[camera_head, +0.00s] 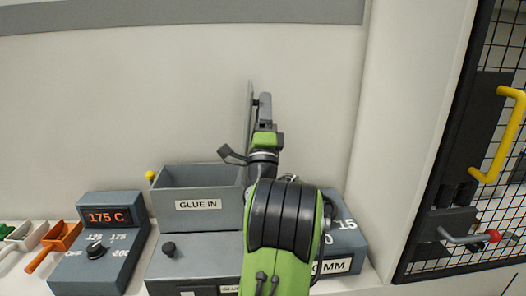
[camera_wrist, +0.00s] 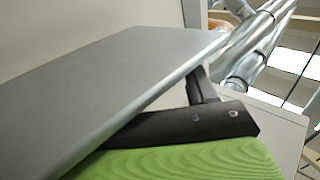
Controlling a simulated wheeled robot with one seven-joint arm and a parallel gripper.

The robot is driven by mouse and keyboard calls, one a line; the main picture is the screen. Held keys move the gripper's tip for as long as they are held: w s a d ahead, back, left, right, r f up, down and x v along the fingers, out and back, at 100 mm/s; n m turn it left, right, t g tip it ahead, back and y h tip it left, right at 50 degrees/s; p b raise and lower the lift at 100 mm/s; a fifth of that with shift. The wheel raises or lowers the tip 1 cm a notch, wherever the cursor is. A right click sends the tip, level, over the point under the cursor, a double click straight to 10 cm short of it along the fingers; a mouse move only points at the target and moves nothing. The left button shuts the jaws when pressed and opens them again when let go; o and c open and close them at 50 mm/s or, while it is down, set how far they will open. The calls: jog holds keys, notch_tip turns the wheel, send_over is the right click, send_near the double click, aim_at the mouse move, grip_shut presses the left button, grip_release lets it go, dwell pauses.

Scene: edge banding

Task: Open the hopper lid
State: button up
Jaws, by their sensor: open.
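The grey glue hopper (camera_head: 197,205), labelled GLUE IN, stands in the middle of the head view with its top uncovered. A thin grey panel, which looks like the hopper lid (camera_head: 249,125), stands upright at the hopper's right side, seen nearly edge-on. My gripper (camera_head: 263,106) is open and raised just right of the lid. In the wrist view the lid (camera_wrist: 110,85) is a broad grey plate lying close along my dark finger and green pad. I cannot tell whether they touch. My arm hides the hopper's right end and the lid's lower edge.
A control box (camera_head: 98,245) reading 175 C stands left of the hopper. An orange scoop (camera_head: 60,238) lies further left. A box with a dial (camera_head: 345,235) is partly behind my arm. At right is a mesh door with a yellow handle (camera_head: 512,130). The wall is close behind.

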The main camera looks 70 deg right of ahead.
jog(key=b+v, duration=1.2)
jog(key=v, duration=0.2)
jog(key=shift+b, duration=0.3)
